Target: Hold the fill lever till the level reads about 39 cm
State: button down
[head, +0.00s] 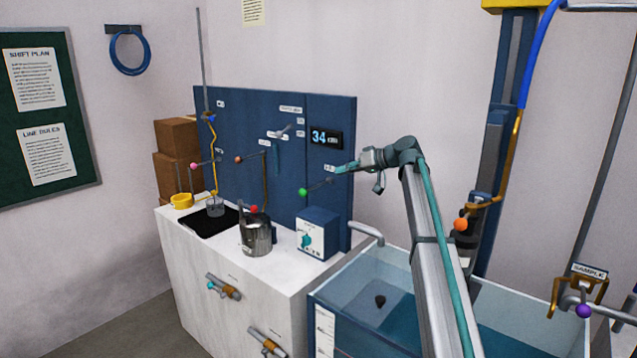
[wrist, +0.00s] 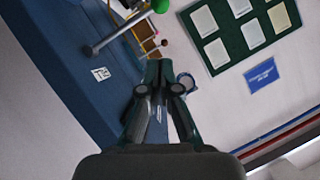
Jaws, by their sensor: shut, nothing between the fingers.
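The level display (head: 326,138) on the blue panel reads 34, with a unit that looks like cm. A lever with a green knob (head: 303,192) sticks out from the panel below the display. In the wrist view its green knob (wrist: 160,5) is at the top edge, with its grey rod (wrist: 118,33) running to the panel. My gripper (head: 340,169) is shut and empty, just right of and above this knob, apart from it. In the wrist view my gripper (wrist: 159,68) points past the lever. The small panel labels are unreadable, so I cannot tell which lever is marked fill.
Other levers have a pink knob (head: 194,165), an orange-brown knob (head: 238,159) and an orange knob (head: 460,224). A metal pot (head: 257,236) and a blue dial box (head: 317,236) stand on the white counter (head: 232,278). A clear-walled water tank (head: 360,275) lies below my arm.

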jog(key=shift+w+d+r, duration=0.1)
jog(key=shift+d+r, duration=0.2)
jog(key=shift+r, duration=0.25)
jog(key=shift+a, duration=0.1)
jog(key=p, duration=0.3)
send_over(316, 187)
jog(key=s+d, duration=0.1)
jog(key=s, duration=0.3)
notch_tip(316, 187, down, 4)
jog(key=shift+s+a+f+p, duration=0.2)
jog(key=shift+a+f+p, duration=0.1)
jog(key=shift+f, duration=0.25)
jog(key=shift+s+a+f+p, duration=0.15)
jog(key=shift+a+f+p, duration=0.1)
jog(key=shift+f, duration=0.35)
jog(key=shift+s+a+f+p, duration=0.2)
jog(key=shift+a+f, duration=0.1)
jog(key=shift+f, duration=0.25)
